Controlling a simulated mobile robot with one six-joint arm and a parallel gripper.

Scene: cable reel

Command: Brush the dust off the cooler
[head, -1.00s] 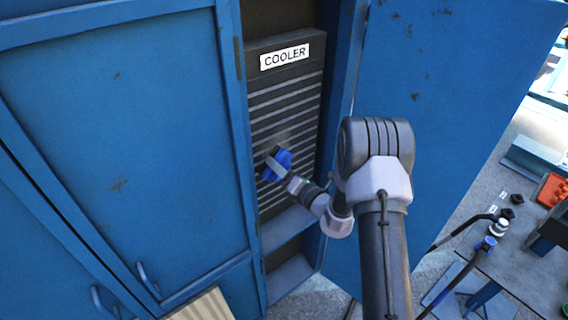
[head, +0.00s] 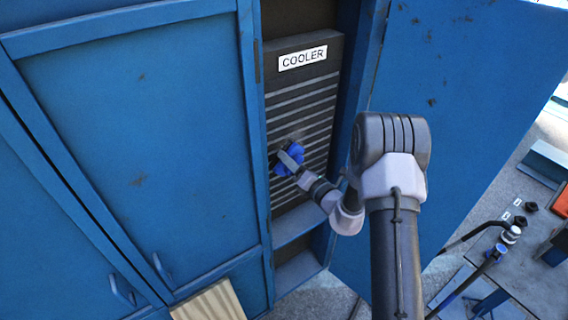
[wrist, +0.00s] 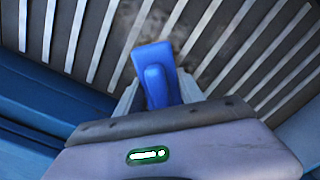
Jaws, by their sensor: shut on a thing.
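The cooler (head: 309,93) is a dark unit with light horizontal slats and a COOLER label, set inside the open blue cabinet. Its slats fill the upper part of the wrist view (wrist: 80,30). Grey dust (wrist: 192,30) smudges the slats just beyond the brush. My gripper (head: 293,155) is shut on a blue brush (wrist: 154,70), which also shows in the head view (head: 287,162) against the left-middle of the slats. The brush's bristles are hidden, so I cannot tell whether they touch the slats.
The open blue cabinet door (head: 460,110) stands to the right of my arm. A closed blue door (head: 130,130) is on the left. A shelf (head: 294,224) lies below the cooler. A workbench (head: 530,265) with cables and small parts is at the lower right.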

